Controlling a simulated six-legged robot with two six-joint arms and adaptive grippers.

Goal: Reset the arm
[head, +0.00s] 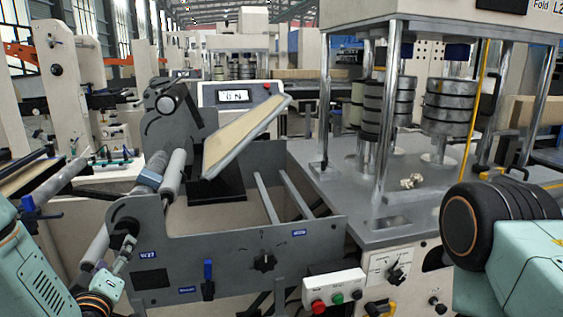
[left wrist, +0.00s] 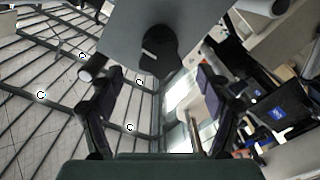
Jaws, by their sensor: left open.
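My left arm enters the head view at the lower left, beside the grey side plate (head: 240,245) of the unwind machine. In the left wrist view my left gripper (left wrist: 160,100) has its two dark fingers spread wide apart, with nothing between them. A grey panel with a dark rounded part (left wrist: 158,50) shows beyond the fingers at the top. My right arm shows at the right edge of the head view as a teal link and a black joint; its gripper is out of view.
A control box (head: 335,291) with red, green and black buttons is at the front of the machine. A tilted panel (head: 242,133) and a display (head: 236,95) stand behind the plate. A press with upright posts and stacked discs (head: 449,108) is at the right.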

